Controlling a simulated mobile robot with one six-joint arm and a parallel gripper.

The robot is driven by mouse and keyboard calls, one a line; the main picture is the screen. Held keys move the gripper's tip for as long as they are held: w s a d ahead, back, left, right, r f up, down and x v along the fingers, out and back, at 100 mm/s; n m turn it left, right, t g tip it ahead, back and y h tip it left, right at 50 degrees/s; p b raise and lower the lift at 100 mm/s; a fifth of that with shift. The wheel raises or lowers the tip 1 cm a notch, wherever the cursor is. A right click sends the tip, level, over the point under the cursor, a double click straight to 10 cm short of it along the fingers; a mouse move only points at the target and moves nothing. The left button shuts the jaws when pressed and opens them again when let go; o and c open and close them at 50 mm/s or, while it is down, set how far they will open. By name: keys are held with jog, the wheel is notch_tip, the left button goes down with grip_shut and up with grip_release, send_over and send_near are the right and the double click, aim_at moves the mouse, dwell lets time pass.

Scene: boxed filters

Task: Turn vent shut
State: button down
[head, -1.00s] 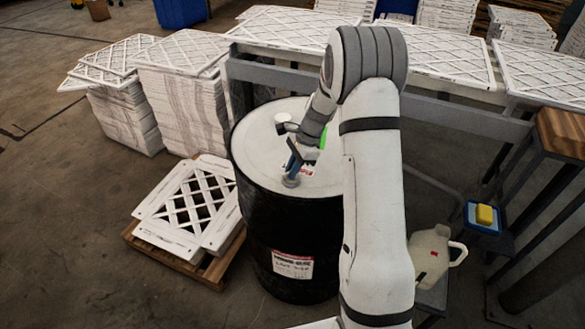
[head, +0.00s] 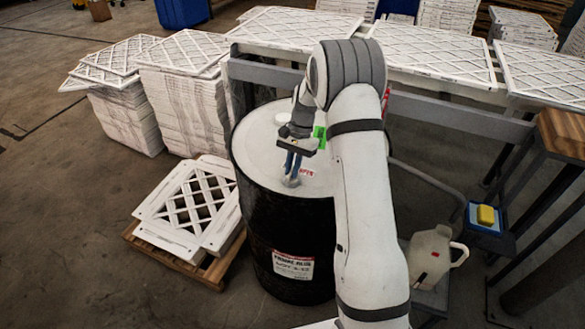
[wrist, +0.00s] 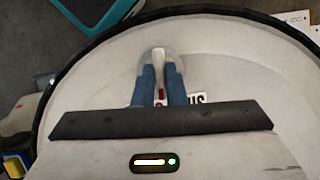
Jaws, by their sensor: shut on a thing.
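The black drum (head: 285,235) stands upright with a pale lid (head: 256,150). The vent is a small grey round fitting (head: 291,182) near the lid's front edge. My gripper (head: 292,168) points down at the vent, with its blue fingers closed around the vent's upper part. In the wrist view, the vent's rounded end (wrist: 158,55) shows just beyond the fingertips. A narrow pale piece with red marks (wrist: 160,92) lies between the two fingers (wrist: 160,76). The fingers hide much of the vent, so its exact angle is unclear.
A white cap (head: 282,118) sits farther back on the lid. Framed filters (head: 190,210) lie on a pallet to the left. A grey rack (head: 450,112) stands behind the drum. A pale jug (head: 432,255) and a blue box with a yellow block (head: 486,215) are at right.

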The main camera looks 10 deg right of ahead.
jog(key=n, duration=0.2)
jog(key=n+h, duration=0.1)
jog(key=n, duration=0.1)
jog(key=shift+w+a+n+g+h, duration=0.2)
jog(key=shift+n+g+h, duration=0.1)
jog(key=shift+g, duration=0.1)
jog(key=n+h, duration=0.1)
jog(key=n, duration=0.1)
jog(key=n+h+b, duration=0.1)
jog(key=n, duration=0.2)
jog(key=shift+a, duration=0.1)
jog(key=shift+n, duration=0.3)
jog(key=c, duration=1.5)
grip_release()
jog(key=shift+s, duration=0.1)
jog(key=v, duration=0.7)
jog(key=shift+w+r+b, duration=0.25)
jog(key=shift+r+b, duration=0.1)
jog(key=shift+b, duration=0.05)
jog(key=shift+r, duration=0.1)
